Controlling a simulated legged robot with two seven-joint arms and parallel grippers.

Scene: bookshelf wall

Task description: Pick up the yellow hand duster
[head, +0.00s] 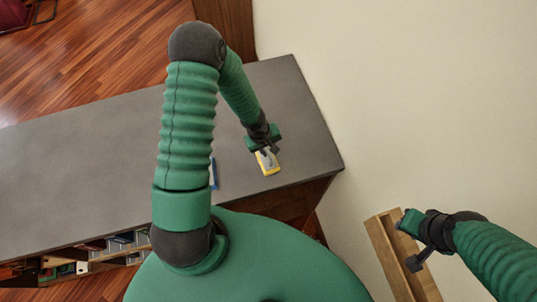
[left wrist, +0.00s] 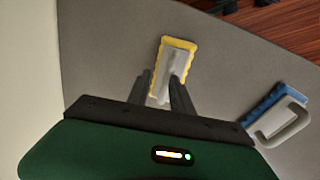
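The yellow hand duster (head: 267,162), with a grey handle, lies on the dark grey top (head: 90,165) near its right end. In the left wrist view the duster (left wrist: 180,42) lies just beyond and between my left fingers. My left gripper (head: 267,151) is over the duster, pointing down. The left wrist view shows its two fingers (left wrist: 161,80) apart, on either side of the near end of the duster, so it is open. Whether they touch it I cannot tell. My right gripper (head: 414,262) is off at the lower right, away from the duster; its finger gap is unclear.
A blue duster with a pale handle (left wrist: 282,122) lies beside the yellow one; it is mostly hidden behind my left arm in the head view (head: 213,174). Shelves with books (head: 95,248) are below the top's front edge. A wooden piece (head: 383,243) stands by my right gripper.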

